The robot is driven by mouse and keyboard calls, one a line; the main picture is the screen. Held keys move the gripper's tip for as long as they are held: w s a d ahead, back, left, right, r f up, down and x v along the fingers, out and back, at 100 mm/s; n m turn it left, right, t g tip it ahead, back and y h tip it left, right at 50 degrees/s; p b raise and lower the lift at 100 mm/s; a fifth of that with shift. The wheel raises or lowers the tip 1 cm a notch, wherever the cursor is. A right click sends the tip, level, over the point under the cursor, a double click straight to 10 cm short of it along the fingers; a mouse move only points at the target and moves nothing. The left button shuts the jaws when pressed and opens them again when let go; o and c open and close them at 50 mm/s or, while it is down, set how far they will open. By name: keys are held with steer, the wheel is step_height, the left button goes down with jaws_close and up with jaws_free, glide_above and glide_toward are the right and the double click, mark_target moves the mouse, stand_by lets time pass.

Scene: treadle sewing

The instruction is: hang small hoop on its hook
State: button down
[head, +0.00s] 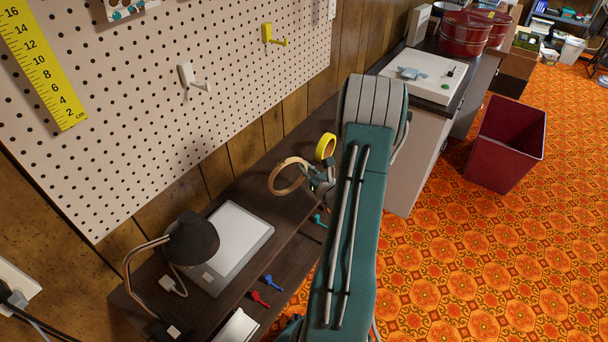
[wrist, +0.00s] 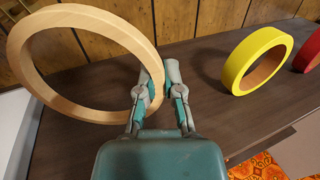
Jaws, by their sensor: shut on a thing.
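The small hoop is a pale wooden ring (head: 272,180), held by its right side above the dark bench. In the wrist view the hoop (wrist: 88,17) stands on edge to the left of my gripper (wrist: 157,84), facing the camera. My gripper (head: 318,177) is shut on the hoop's rim, with the fingers close together; my arm covers part of it in the head view. A white hook (head: 190,76) and a yellow hook (head: 271,38) are on the pegboard (head: 130,130), up and left of the hoop. Both look empty. I cannot tell which is the small hoop's.
A yellow ring (head: 326,146) stands on the bench (head: 250,190) just beyond the hoop; a red one (wrist: 309,52) is at the wrist view's right edge. A black lamp (head: 193,238) and a white tablet (head: 237,238) are nearer. The air before the pegboard is clear.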

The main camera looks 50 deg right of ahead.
steer(key=s+a+r, duration=0.2)
steer(key=s+r, duration=0.3)
steer(key=s, duration=0.1)
steer(key=s+a+r, duration=0.2)
steer(key=s+r, duration=0.2)
steer(key=s, duration=0.3)
steer(key=shift+a+r, duration=0.35)
